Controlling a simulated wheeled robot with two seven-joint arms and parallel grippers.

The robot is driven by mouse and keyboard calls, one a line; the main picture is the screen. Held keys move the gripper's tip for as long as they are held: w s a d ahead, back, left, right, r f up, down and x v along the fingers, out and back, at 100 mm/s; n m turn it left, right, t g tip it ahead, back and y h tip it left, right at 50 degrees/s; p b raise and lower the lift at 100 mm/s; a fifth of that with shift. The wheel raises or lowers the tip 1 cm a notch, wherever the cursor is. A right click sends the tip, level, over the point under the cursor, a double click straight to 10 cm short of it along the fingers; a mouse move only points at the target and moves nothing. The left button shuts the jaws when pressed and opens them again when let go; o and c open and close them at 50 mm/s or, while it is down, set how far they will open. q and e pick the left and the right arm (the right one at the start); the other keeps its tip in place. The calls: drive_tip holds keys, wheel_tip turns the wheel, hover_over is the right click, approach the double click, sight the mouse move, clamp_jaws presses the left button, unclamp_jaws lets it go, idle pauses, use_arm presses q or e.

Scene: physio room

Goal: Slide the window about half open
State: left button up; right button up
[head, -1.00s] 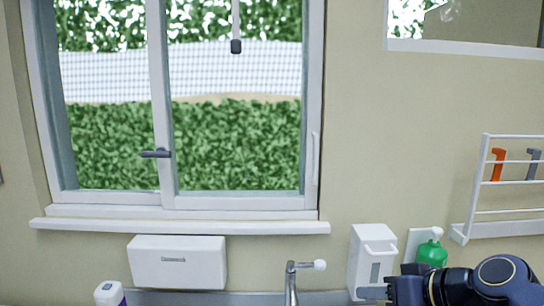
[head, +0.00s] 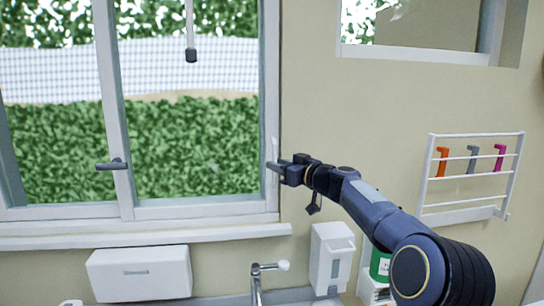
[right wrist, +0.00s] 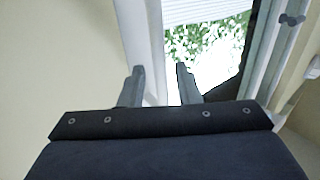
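The window has a white-framed right pane (head: 190,145) and a left pane (head: 55,130), meeting at a centre stile with a dark latch (head: 112,164). Both panes fill the frame with no visible gap. A slim white pull handle (head: 275,140) stands upright on the right pane's right edge. My right gripper (head: 273,166) is at this handle's lower part, pointing left. In the right wrist view its two fingers (right wrist: 160,70) are apart, with a white upright of the window frame showing between them. Whether they touch the handle is unclear. My left gripper is not in view.
A white sill (head: 150,236) runs below the window. Under it are a white wall box (head: 138,272), a tap (head: 258,280), a white dispenser (head: 330,255) and a green bottle (head: 380,264). A white rack (head: 470,176) hangs at right. A cord with a dark end (head: 191,55) hangs before the pane.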

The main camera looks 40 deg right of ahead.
drive_tip(key=shift+w+p, duration=0.4)
drive_tip(key=shift+w, duration=0.65)
drive_tip(key=shift+c, duration=0.3)
clamp_jaws()
drive_tip(key=shift+a, duration=0.1)
